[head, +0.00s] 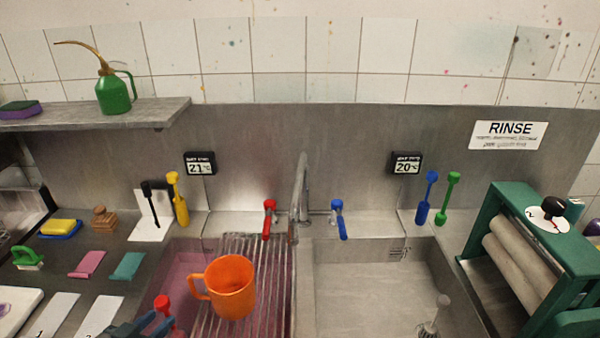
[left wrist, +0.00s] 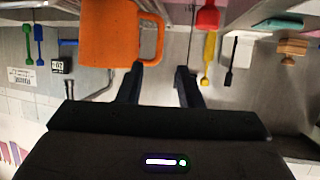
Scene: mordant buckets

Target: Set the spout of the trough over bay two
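The chrome tap spout (head: 299,195) rises at the back of the double sink and points toward me. Its end hangs about over the divider between the left basin (head: 188,262) and the right basin (head: 360,290). A small dark marking shows on the right basin's back wall; I cannot read a bay number. A red lever (head: 267,220) and a blue lever (head: 338,220) flank the spout. My left gripper (head: 155,325) is at the bottom left, away from the spout. In the left wrist view its fingers (left wrist: 160,85) are apart and empty. My right gripper is out of view.
An orange mug (head: 230,288) is at the ribbed rack (head: 262,270) in the left basin, beside my left gripper. A red-topped tool (head: 164,303) is close to that gripper. A green roller press (head: 530,260) stands at the right. The right basin is mostly clear.

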